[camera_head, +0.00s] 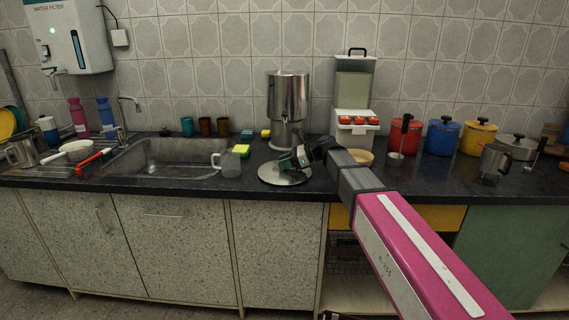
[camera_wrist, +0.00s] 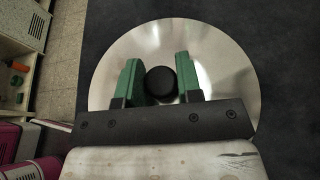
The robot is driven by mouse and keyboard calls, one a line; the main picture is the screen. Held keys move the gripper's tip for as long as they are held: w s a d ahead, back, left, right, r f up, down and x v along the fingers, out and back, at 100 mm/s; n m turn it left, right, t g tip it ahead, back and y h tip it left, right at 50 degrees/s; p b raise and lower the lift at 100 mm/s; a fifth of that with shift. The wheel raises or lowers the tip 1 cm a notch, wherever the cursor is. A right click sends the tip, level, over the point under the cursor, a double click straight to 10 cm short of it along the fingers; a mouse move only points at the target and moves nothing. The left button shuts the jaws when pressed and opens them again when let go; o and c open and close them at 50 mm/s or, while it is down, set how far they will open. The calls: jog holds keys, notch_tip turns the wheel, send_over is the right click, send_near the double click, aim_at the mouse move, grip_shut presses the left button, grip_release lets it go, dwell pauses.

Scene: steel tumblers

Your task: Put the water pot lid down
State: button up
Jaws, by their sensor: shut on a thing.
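The water pot lid (camera_head: 270,174) is a round, shiny steel disc with a black knob. It is at the counter's front part, below the steel water pot (camera_head: 288,100), whose top shows no lid. In the wrist view the lid (camera_wrist: 222,60) fills the middle, with its black knob (camera_wrist: 160,82) between the green fingers. My gripper (camera_head: 297,158) is over the lid, shut on its knob; the wrist view shows the fingers (camera_wrist: 160,80) on both sides of it. The lid looks level and at or very near the counter surface; I cannot tell whether it touches.
The dark counter (camera_head: 245,188) has its front edge close to the lid. A bowl (camera_head: 361,157) and a white box with red items (camera_head: 356,120) are to the right.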

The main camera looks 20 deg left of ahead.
jog(key=shift+f, duration=0.1)
jog(key=o, duration=1)
jog(key=shift+d+r, duration=0.15)
jog(key=shift+r, duration=0.05)
jog(key=v, duration=1.1)
jog(key=shift+w+d, duration=0.1)
jog(key=shift+d, duration=0.25)
